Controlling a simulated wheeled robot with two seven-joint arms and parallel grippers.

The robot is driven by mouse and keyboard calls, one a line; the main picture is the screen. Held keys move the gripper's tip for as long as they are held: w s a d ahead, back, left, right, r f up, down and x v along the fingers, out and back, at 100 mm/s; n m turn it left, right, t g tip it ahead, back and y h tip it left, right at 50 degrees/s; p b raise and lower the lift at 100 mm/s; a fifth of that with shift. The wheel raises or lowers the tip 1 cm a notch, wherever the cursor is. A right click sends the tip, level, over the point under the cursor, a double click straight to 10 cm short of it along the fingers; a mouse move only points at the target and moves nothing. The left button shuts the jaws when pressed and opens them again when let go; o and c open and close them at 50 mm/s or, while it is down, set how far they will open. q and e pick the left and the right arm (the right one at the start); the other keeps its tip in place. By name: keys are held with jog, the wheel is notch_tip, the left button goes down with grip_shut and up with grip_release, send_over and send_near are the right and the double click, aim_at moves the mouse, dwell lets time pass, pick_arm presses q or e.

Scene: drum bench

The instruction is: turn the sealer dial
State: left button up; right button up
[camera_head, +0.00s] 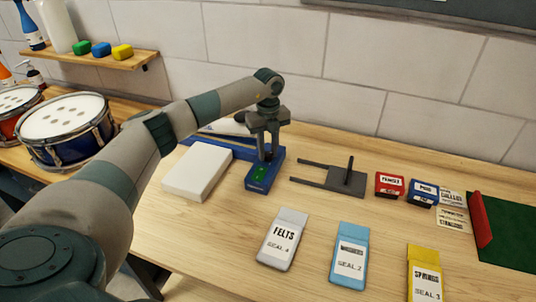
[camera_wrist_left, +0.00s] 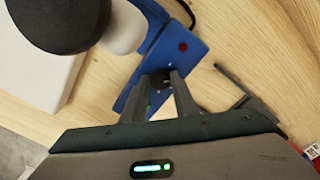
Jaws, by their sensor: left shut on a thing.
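The blue sealer (camera_head: 262,177) stands on the bench in the middle of the head view, with a green light on its front end. It also shows in the left wrist view (camera_wrist_left: 196,57), with a red button on top. My left gripper (camera_head: 266,152) reaches down onto it from above. In the left wrist view its fingers (camera_wrist_left: 160,84) are shut on the small dark sealer dial (camera_wrist_left: 159,76). The dial is mostly hidden by the fingers in the head view. My right gripper is in neither view.
A white block (camera_head: 197,174) lies left of the sealer. A dark grey fork-shaped stand (camera_head: 345,179) is to its right. Red (camera_head: 389,186) and blue (camera_head: 422,193) boxes stand farther right. Drums (camera_head: 68,130) are at left.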

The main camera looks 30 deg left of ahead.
pick_arm(q)
jog(key=shift+m, duration=0.5)
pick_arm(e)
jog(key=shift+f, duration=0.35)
pick_arm(q)
jog(key=shift+r, duration=0.1)
jog(key=shift+w, duration=0.1)
jog(key=o, duration=1.1)
jog(key=shift+c, duration=0.2)
jog(key=shift+b, duration=0.3)
notch_tip(320, 180, up, 11)
jog(key=b, duration=0.4)
notch_tip(320, 180, up, 6)
send_over(268, 153)
jog(key=shift+r+b, duration=0.2)
jog(key=shift+b, duration=0.2)
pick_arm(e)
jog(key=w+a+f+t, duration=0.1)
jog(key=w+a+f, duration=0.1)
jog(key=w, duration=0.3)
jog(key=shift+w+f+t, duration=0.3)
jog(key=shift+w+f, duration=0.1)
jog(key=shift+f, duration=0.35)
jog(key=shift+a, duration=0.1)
pick_arm(q)
jog(key=shift+f, duration=0.1)
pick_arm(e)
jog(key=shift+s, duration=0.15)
